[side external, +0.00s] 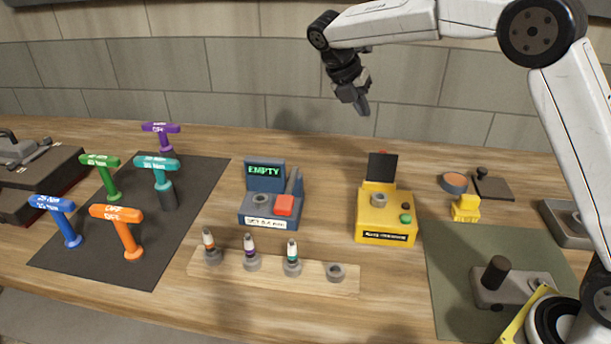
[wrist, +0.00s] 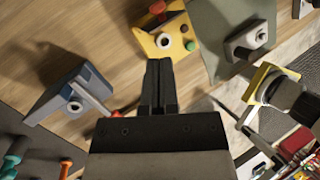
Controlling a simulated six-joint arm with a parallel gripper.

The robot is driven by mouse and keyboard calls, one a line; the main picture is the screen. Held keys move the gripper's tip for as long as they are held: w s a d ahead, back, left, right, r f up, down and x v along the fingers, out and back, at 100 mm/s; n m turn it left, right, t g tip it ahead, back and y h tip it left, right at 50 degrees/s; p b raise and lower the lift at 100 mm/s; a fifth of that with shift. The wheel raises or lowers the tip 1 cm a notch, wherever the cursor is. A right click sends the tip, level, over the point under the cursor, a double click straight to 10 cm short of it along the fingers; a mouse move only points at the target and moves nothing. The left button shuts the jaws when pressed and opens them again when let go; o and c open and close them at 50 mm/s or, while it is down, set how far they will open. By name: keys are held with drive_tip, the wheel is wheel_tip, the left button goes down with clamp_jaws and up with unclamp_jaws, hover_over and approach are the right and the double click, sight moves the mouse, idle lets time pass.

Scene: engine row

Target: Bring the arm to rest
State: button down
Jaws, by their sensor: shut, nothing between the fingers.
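My gripper (side external: 361,104) is shut and empty, raised well above the back part of the table in the side external view. It points down and hangs clear of everything, above and behind the yellow box. In the wrist view its shut fingers (wrist: 158,85) lie together over bare wood, between the blue device and the yellow box.
The blue device (side external: 268,220) reads EMPTY; the yellow box (side external: 385,237) stands right of it. A wooden rack (side external: 315,279) holds several small pieces in front. Coloured T-handles stand on a dark mat (side external: 90,262) at left. A green mat (side external: 455,240) lies right.

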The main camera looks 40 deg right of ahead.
drive_tip(key=shift+s+f, duration=0.1)
drive_tip(key=s+a+f+m+t+y, duration=0.2)
drive_tip(key=s+f+m, duration=0.5)
drive_tip(key=s+m, duration=0.4)
drive_tip(key=s+a+f+m+t+y, duration=0.1)
drive_tip(key=s+f+m+t+y, duration=0.1)
drive_tip(key=s+f+m, duration=0.6)
drive_tip(key=s+m+y, duration=0.1)
drive_tip(key=s+m, duration=0.2)
drive_tip(key=m, duration=0.1)
drive_tip(key=shift+s+a+t, duration=0.3)
drive_tip(key=shift+a, duration=0.05)
